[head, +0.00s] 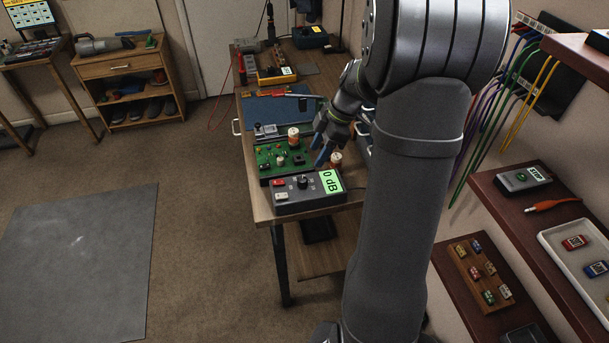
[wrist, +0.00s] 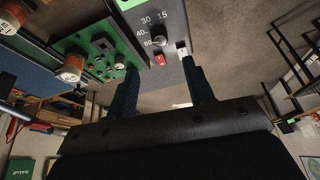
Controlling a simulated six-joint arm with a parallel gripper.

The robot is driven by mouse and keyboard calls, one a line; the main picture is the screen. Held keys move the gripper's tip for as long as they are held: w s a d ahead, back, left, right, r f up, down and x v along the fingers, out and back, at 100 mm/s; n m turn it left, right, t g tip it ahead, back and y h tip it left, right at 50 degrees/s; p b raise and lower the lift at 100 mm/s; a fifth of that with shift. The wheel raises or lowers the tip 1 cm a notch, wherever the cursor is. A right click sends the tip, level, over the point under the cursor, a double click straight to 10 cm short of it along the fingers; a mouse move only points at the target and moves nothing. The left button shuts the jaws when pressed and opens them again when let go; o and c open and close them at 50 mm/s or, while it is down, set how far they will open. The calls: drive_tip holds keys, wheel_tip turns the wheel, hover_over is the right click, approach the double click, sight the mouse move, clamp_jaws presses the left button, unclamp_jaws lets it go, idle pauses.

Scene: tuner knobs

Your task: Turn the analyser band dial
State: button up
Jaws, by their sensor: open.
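The analyser is a grey box (head: 310,203) at the near end of the workbench, with a lit green display (head: 331,181) reading "0 dB". Its round black band dial (head: 303,182) stands on the top face. In the wrist view, the dial (wrist: 158,38) has the marks 30, 15 and 40 around it, and another mark too small to read surely. My gripper (head: 321,150) is above the bench, behind the analyser and near the green circuit board.
Red (head: 278,183) and white (head: 282,196) switches sit beside the dial. A green circuit board (head: 267,158) with copper coils lies behind the analyser. A blue mat (head: 275,110) and tools lie farther back. Shelves (head: 500,215) stand to the right of my arm.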

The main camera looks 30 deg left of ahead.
sight(303, 179)
drive_tip(key=x, duration=1)
drive_tip(key=shift+d, duration=0.1)
drive_tip(key=c, duration=1)
